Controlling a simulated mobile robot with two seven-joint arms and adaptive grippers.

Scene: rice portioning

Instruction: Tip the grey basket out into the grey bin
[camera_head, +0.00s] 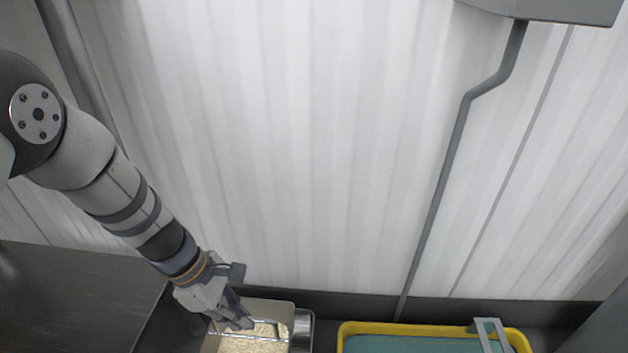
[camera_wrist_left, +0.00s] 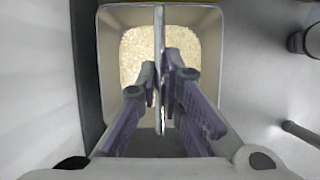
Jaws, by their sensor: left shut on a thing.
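The grey basket (camera_head: 284,307) is a light grey, square-mouthed container at the bottom of the head view, with pale grains in it. A thin metal handle runs across its mouth. In the left wrist view, the basket (camera_wrist_left: 207,60) is seen from above with grains on its floor, and the handle (camera_wrist_left: 159,35) shows edge-on. My left gripper (camera_head: 240,322) is shut on this handle, and its fingers (camera_wrist_left: 162,85) hide part of the basket. The basket's lower part is cut off in the head view. I cannot make out a separate grey bin. My right gripper is not in view.
A yellow-rimmed container (camera_head: 430,328) with a teal inside and a grey handle (camera_head: 489,334) stands at the right. A shiny metal container (camera_head: 304,328) is close beside the basket. A dark metal surface (camera_head: 70,295) lies at the left, and a pale ribbed wall (camera_head: 290,150) rises behind.

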